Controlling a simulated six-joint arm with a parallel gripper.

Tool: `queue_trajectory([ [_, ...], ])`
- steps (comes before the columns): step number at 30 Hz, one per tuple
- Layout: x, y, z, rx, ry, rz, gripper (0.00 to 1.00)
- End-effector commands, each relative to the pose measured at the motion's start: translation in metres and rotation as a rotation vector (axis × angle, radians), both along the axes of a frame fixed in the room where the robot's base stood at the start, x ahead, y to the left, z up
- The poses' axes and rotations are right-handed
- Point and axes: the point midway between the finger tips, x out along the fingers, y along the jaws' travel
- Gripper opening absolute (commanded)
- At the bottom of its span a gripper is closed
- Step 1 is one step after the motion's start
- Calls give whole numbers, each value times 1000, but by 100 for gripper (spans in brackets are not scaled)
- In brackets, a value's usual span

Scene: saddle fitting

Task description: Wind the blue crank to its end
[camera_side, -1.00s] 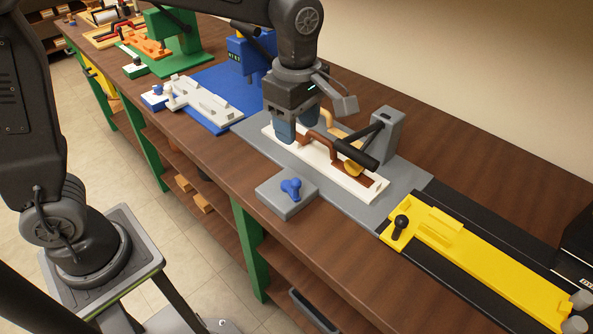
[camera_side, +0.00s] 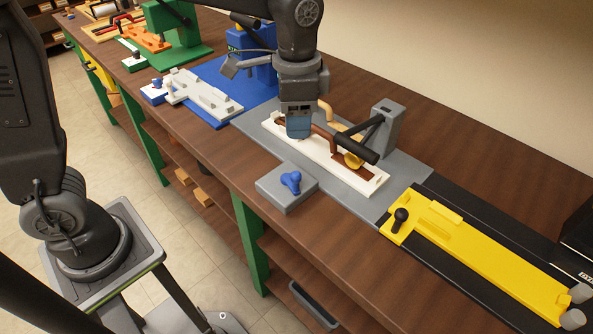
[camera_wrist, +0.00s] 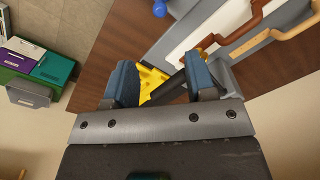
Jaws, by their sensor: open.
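The blue crank (camera_side: 291,181) sits on top of a grey block at the front edge of the bench. Its end shows at the top of the wrist view as a small blue knob (camera_wrist: 160,9). My gripper (camera_side: 298,131) is above the white tray, behind the crank in the side view and apart from it. Its two blue fingers are spread with nothing between them in the wrist view (camera_wrist: 160,84). In the side view the fingers overlap each other.
A grey post (camera_side: 388,128) with a black lever stands close to the right of my gripper. A yellow slide (camera_side: 480,262) lies farther right. Bare wood (camera_side: 345,230) shows right of the crank block.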

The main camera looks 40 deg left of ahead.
Motion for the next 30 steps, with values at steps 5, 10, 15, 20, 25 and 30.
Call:
queue_trajectory([
  [5,0,0,-5,1,3,-74,50],
  [10,0,1,-27,3,6,-73,50],
  [15,0,1,-63,2,7,-72,50],
  [20,1,2,-95,2,7,-71,50],
  [25,1,2,-121,1,4,-71,50],
  [30,1,2,-135,1,3,-71,50],
])
